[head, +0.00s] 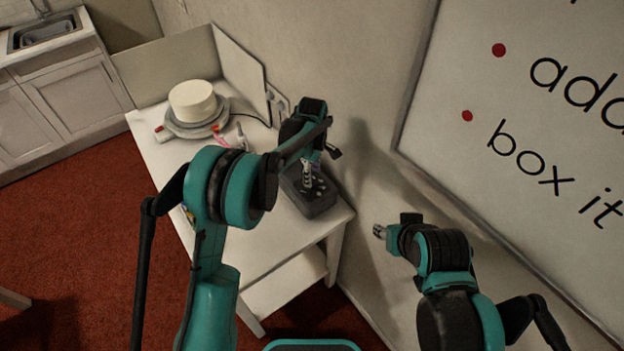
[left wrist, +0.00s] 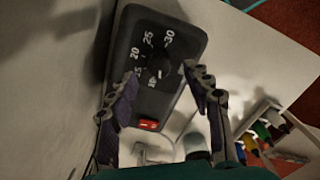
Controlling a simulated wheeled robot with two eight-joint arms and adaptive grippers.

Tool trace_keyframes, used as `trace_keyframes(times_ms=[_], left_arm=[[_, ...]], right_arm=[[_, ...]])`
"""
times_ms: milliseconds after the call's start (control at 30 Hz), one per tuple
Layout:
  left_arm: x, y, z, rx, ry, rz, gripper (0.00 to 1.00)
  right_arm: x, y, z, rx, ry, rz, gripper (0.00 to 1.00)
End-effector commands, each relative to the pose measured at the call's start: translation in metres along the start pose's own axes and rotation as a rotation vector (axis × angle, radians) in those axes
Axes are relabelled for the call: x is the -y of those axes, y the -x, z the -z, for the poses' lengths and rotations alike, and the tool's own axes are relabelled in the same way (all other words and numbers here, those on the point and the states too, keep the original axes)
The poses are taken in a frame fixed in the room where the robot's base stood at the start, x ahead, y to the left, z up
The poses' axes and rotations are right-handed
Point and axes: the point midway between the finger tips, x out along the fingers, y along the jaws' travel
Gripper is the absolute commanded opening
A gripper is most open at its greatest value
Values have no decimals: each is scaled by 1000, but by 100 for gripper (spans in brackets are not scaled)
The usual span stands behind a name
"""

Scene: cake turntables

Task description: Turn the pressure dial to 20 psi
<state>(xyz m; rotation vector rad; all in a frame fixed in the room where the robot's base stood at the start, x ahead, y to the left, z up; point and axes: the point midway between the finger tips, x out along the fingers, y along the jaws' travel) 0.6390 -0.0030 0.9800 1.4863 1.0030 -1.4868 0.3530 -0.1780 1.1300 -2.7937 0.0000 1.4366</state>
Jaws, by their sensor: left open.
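A dark grey box (head: 318,204) stands on the white table's right end in the head view. In the left wrist view, the box (left wrist: 190,35) has a black pressure dial (left wrist: 158,64) ringed by white numbers, among them 20, 25 and 30. Where the dial points is too dark to tell. My left gripper (head: 308,180) is over the box, and in the left wrist view its open fingers (left wrist: 161,76) lie either side of the dial, apparently not touching it. My right gripper (head: 380,231) is off to the right of the table; its jaws are too small to judge.
The white table (head: 262,225) stands against the wall. A white cake (head: 192,101) on a turntable (head: 180,128) is at its far end, with small bottles (head: 221,139) nearby. A red switch (left wrist: 149,125) is on the box below the dial. A whiteboard (head: 480,90) hangs at right.

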Motion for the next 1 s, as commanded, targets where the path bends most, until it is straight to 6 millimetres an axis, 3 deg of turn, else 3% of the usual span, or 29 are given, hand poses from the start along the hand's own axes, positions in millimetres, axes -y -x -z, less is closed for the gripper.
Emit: trace_keyframes(times_ms=[200,533,567,733,1000], left_arm=[[0,-28,0,0,0,-1,50],[0,-33,0,0,-1,-1,50],[0,-33,0,0,-1,-1,47],[0,-33,0,0,-1,-1,2],[0,-33,0,0,-10,-1,0]], right_arm=[[0,-4,-3,0,0,0,40],[0,-4,-3,0,0,0,40],[0,-4,-3,0,0,0,40],[0,-4,-3,0,0,0,40],[0,-5,-3,0,0,0,40]])
